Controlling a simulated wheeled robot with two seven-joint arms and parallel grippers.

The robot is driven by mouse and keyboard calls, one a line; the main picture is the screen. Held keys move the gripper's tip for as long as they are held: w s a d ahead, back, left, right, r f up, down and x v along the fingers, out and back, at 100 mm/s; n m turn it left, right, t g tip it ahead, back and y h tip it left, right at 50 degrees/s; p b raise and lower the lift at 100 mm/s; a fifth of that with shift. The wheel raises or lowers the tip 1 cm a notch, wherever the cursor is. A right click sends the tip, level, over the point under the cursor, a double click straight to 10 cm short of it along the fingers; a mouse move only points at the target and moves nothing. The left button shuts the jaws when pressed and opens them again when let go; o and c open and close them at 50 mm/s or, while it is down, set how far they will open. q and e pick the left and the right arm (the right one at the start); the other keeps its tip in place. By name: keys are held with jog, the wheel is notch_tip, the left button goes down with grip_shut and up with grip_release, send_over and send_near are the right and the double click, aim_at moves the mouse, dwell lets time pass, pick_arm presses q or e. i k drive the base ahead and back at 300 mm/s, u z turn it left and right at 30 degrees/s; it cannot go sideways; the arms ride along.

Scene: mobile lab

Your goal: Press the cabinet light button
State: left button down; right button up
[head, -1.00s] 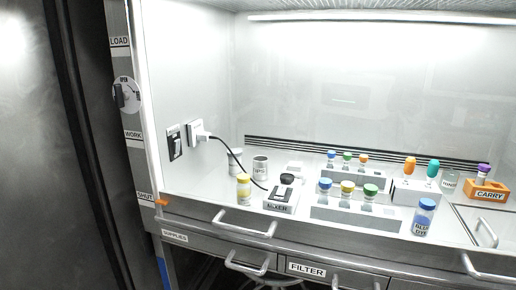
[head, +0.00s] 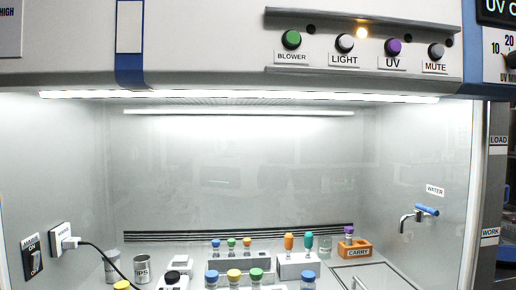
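In the head view, the cabinet's upper panel carries a row of round buttons. The light button (head: 345,43) is a grey-white knob above a label reading LIGHT. A small lamp (head: 361,32) just up and right of it glows amber. To its left is the green BLOWER button (head: 291,39); to its right are the purple UV button (head: 392,47) and the grey MUTE button (head: 436,50). The tube light (head: 240,96) under the panel is bright. Neither of my grippers shows in the view.
Below, the cabinet interior holds several capped vials (head: 234,276), an orange CARRY rack (head: 357,250) and a blue-handled water tap (head: 418,216). A plug with a black cord (head: 68,242) is on the left wall. The space before the button panel looks clear.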

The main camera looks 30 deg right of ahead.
aim_at(346, 41)
jog(key=k, duration=1.05)
jog(key=z, duration=0.9)
